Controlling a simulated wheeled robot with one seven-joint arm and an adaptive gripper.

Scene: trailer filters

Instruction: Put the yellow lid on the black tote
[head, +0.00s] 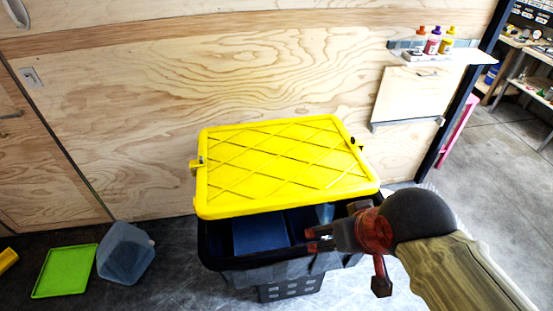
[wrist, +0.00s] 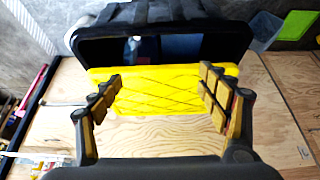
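The yellow lid (head: 285,165) lies over the back part of the black tote (head: 215,250), tilted, with the tote's front part open below its near edge. Blue contents show inside the tote. The lid also shows in the wrist view (wrist: 160,92), beyond the tote's dark opening (wrist: 105,48). My gripper (head: 312,240) is over the tote's front right, below the lid's near edge in the head view. In the wrist view its two fingers (wrist: 160,95) are wide apart with nothing gripped between them. Whether a finger touches the tote or lid cannot be told.
A plywood wall (head: 200,80) stands close behind the tote. A shelf with several bottles (head: 433,45) is at the upper right. A green lid (head: 65,272) and a clear bin (head: 125,252) lie on the floor at left.

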